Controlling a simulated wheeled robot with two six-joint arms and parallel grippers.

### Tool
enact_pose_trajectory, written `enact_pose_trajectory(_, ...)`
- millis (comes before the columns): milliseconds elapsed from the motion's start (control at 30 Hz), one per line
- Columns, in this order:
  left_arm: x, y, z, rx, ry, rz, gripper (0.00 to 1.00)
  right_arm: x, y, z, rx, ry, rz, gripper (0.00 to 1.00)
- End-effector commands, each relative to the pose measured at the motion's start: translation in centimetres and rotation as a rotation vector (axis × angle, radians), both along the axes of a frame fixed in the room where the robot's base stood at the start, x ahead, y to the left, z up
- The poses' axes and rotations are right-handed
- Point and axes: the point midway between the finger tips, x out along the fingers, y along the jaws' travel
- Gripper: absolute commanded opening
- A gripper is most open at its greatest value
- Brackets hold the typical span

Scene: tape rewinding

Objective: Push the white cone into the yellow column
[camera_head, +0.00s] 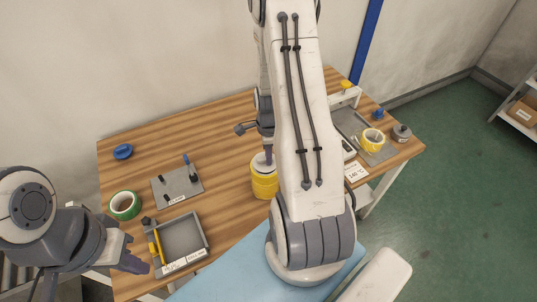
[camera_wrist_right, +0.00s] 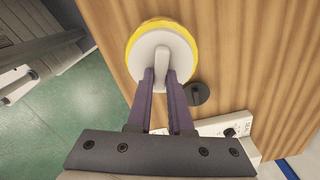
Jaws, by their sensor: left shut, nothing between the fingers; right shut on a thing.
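The yellow column (camera_head: 264,186) stands upright on the wooden table, left of my right arm. The white cone (camera_head: 259,162) sits at its top; I cannot tell how deep it is inside. In the right wrist view the cone (camera_wrist_right: 151,50) shows as a white disc with a raised grip, and a yellow rim of the column (camera_wrist_right: 131,48) shows around it. My right gripper (camera_head: 268,151) points down above the column, and its fingers (camera_wrist_right: 163,76) are shut on the cone's grip. My left gripper (camera_head: 132,254) is shut and empty at the table's left front, far from the column.
A green tape roll (camera_head: 125,205), a blue ring (camera_head: 123,152), a grey plate with pegs (camera_head: 178,186) and a grey tray (camera_head: 187,239) lie on the left. A yellow roll (camera_head: 373,139) and a grey roll (camera_head: 401,132) are at the right. The table's back middle is clear.

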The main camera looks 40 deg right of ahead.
Motion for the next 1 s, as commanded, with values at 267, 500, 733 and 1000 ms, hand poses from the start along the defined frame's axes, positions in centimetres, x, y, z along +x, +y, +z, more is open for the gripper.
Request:
enact_pose_trajectory(267,0.0,0.0,-0.01,0.0,0.0,0.0,0.0,0.02,-0.01,-0.02,-0.001,-0.001,0.0,0.0)
enact_pose_trajectory(500,0.0,0.0,-0.36,0.0,0.0,0.0,0.0,0.02,-0.01,-0.49,0.0,0.0,0.0,0.0)
enact_pose_trajectory(733,0.0,0.0,-0.58,0.0,0.0,0.0,0.0,0.03,-0.02,-0.83,-0.001,-0.001,0.0,0.0)
enact_pose_trajectory(1000,0.0,0.0,-0.55,0.0,0.0,0.0,0.0,0.03,-0.02,-0.79,-0.001,-0.001,0.0,0.54)
